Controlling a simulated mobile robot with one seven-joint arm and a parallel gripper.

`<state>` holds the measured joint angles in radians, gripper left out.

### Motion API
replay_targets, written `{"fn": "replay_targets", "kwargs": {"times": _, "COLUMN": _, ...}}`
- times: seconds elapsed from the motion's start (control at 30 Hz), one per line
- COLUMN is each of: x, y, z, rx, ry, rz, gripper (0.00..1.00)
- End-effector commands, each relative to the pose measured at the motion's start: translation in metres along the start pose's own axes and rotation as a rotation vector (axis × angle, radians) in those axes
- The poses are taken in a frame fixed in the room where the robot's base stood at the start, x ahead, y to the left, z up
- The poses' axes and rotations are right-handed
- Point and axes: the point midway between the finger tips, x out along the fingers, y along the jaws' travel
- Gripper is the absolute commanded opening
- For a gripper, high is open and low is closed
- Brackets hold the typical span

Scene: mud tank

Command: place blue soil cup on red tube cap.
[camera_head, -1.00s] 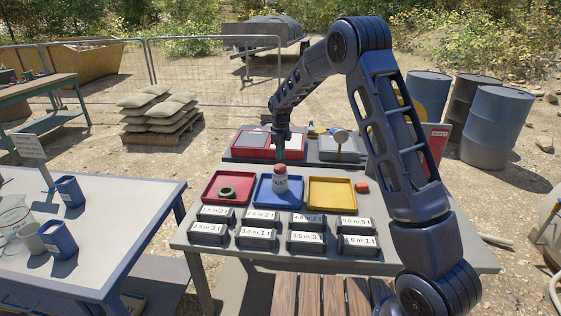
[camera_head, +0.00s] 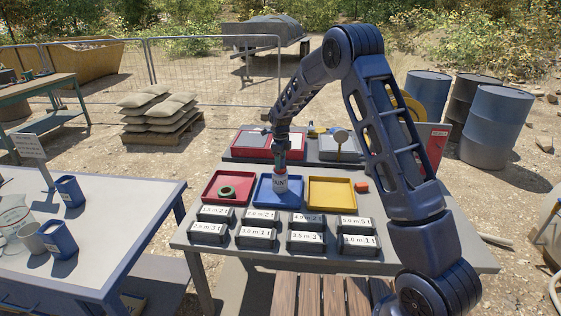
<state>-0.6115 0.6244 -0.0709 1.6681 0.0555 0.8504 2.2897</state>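Two blue cups stand on the left table: one near its back edge (camera_head: 69,191) and one nearer the front (camera_head: 59,239). I cannot tell which is the soil cup. A white tube-like container (camera_head: 281,184) with printed lettering stands upright in the blue tray (camera_head: 262,198). Its red cap is now hidden by my gripper (camera_head: 281,170), which is at the container's top. My fingers are too small to tell whether they are open or shut on it. A small red piece (camera_head: 361,187) lies right of the yellow tray; I cannot tell if it is a cap.
A red tray (camera_head: 208,194) holds a green ring (camera_head: 227,192). The yellow tray (camera_head: 332,206) is empty. Several labelled dark blocks (camera_head: 255,237) fill the table's front. Red and grey cases stand behind the trays. A beaker (camera_head: 14,217) and a grey cup (camera_head: 30,238) stand on the left table.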

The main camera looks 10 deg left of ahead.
Motion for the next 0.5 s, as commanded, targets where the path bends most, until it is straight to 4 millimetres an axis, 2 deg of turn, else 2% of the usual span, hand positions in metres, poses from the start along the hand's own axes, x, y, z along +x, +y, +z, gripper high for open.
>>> {"fn": "replay_targets", "kwargs": {"times": 0.27, "x": -0.002, "y": 0.0, "z": 0.0, "rx": 0.0, "ry": 0.0, "rz": 0.0, "gripper": 0.6}}
{"fn": "replay_targets", "kwargs": {"times": 0.37, "x": -0.011, "y": 0.0, "z": 0.0, "rx": 0.0, "ry": -0.001, "rz": -0.001, "gripper": 0.6}}
{"fn": "replay_targets", "kwargs": {"times": 0.5, "x": -0.032, "y": 0.0, "z": 0.0, "rx": 0.0, "ry": -0.001, "rz": -0.002, "gripper": 0.6}}
